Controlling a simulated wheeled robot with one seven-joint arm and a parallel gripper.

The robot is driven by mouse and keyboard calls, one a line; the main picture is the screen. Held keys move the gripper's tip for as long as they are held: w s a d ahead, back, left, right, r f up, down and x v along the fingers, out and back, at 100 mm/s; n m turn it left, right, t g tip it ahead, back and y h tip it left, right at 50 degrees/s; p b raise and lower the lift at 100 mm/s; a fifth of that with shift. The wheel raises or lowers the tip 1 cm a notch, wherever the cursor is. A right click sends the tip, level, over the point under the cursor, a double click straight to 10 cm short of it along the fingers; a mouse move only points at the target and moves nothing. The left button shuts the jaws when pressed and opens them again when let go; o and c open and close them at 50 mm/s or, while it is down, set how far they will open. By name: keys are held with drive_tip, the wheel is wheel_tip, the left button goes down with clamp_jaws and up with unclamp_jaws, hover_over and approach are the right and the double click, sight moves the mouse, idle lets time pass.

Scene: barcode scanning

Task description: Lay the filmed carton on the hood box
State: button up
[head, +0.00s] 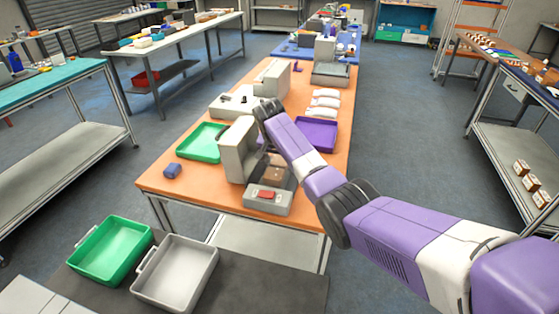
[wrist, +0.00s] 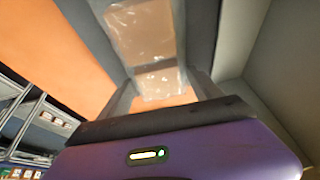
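The hood box (head: 238,148) is a grey upright housing on the orange table, with a low grey base in front. The filmed carton, brown under clear shiny film, shows beside the housing (head: 274,174), partly covered by my arm. In the wrist view the glossy film-wrapped carton (wrist: 145,32) is straight ahead of my gripper (wrist: 163,84). The two grey fingers stand apart, at either side of the carton's near end. I cannot tell whether they press on it. In the head view my arm hides the fingers.
A grey unit with a red button (head: 265,194) stands at the front. A green tray (head: 203,142) is left, a purple tray (head: 318,134) right, and white packets (head: 324,102) lie behind it. A blue item (head: 172,170) lies front left. Grey walls are close to my gripper.

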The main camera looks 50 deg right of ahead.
drive_tip(key=shift+r, duration=0.1)
drive_tip(key=shift+r, duration=0.2)
drive_tip(key=v, duration=1.1)
drive_tip(key=shift+a+r+b, duration=0.3)
drive_tip(key=shift+r+b, duration=0.05)
drive_tip(key=shift+b, duration=0.05)
drive_tip(key=shift+s, duration=0.15)
